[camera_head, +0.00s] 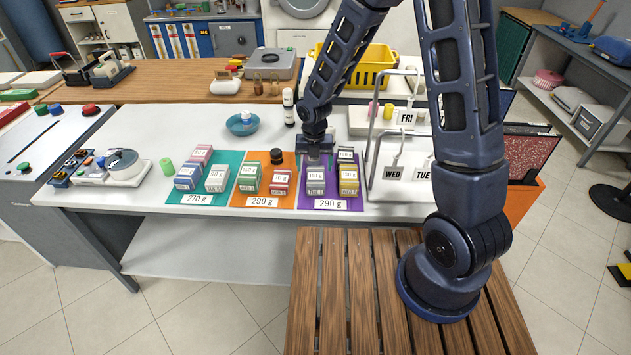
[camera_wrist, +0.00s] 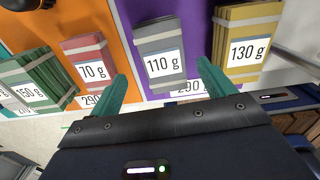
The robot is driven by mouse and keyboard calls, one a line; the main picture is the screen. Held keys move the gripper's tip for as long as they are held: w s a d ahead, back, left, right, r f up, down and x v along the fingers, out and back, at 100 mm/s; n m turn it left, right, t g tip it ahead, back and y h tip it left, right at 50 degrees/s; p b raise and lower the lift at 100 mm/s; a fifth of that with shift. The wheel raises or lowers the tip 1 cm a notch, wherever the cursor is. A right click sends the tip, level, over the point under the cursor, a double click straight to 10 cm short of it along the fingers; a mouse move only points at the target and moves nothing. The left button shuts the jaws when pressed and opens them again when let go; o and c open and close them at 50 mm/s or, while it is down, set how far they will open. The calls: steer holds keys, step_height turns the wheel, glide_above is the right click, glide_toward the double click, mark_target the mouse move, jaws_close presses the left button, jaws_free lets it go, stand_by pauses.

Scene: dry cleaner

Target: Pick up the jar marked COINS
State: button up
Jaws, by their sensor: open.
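No label reading COINS can be made out in either view. A small dark-topped round thing (camera_head: 277,156) stands at the back of the orange mat; a dark round shape also shows at the top left of the wrist view (camera_wrist: 22,4). A white bottle with a dark label (camera_head: 288,107) stands behind the mats. My gripper (camera_head: 315,160) points down over the purple mat (camera_head: 316,193). In the wrist view my gripper's teal fingers (camera_wrist: 170,82) are apart and empty, with the grey bundle marked 110 g (camera_wrist: 162,52) ahead between them.
Several banded bundles sit on the teal (camera_head: 205,182), orange (camera_head: 262,187) and purple mats. A wire rack with WED, TUE and FRI tags (camera_head: 371,160) stands close right of my gripper. A blue dish (camera_head: 242,125) is behind.

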mark_target(322, 175)
steer(key=shift+s+d+f, duration=0.1)
steer(key=shift+f, duration=1.35)
steer(key=shift+d+f, duration=0.1)
steer(key=shift+f, duration=1.35)
steer(key=c, duration=1.1)
steer(key=shift+r, duration=0.1)
steer(key=shift+d+r, duration=1.2)
steer(key=shift+r, duration=8.45)
steer(key=shift+m, duration=0.3)
step_height(322, 175, down, 19)
steer(key=shift+f, duration=0.1)
